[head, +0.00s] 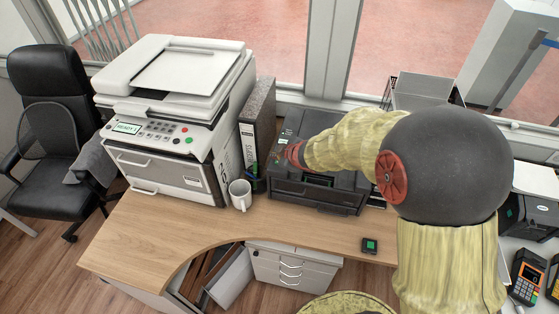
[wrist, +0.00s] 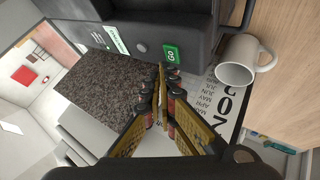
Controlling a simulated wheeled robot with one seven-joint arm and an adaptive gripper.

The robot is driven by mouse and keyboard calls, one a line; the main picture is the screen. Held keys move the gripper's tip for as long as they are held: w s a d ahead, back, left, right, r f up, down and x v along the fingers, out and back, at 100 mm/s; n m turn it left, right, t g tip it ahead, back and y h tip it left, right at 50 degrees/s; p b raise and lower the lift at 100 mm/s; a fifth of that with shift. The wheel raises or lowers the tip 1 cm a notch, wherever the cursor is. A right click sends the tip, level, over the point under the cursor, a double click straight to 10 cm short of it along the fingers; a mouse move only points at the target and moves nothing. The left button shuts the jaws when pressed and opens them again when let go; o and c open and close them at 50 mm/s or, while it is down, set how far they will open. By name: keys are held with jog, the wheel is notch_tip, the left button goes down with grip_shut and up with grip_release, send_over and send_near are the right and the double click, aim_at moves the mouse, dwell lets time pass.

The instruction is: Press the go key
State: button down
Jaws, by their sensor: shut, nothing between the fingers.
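The green go key (wrist: 172,53), lettered GO, is on the dark panel of the black printer (head: 318,193). In the wrist view it lies just beyond and slightly right of my fingertips. A round grey button (wrist: 141,47) and a pale display strip (wrist: 117,39) sit beside it. My gripper (wrist: 160,72) is shut and empty, its fingertips close to the key; I cannot tell whether they touch. In the head view my gripper (head: 279,158) is at the left end of the black printer, and I cannot make out the key there.
A white copier (head: 170,175) stands at left with its own green and red keys. A small black device (head: 370,246) lies on the desk. The desk front (head: 165,230) is clear.

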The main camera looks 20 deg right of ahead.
jog(key=shift+r, duration=0.1)
notch_tip(320, 180, up, 6)
jog(key=p, duration=0.6)
dwell(0.7)
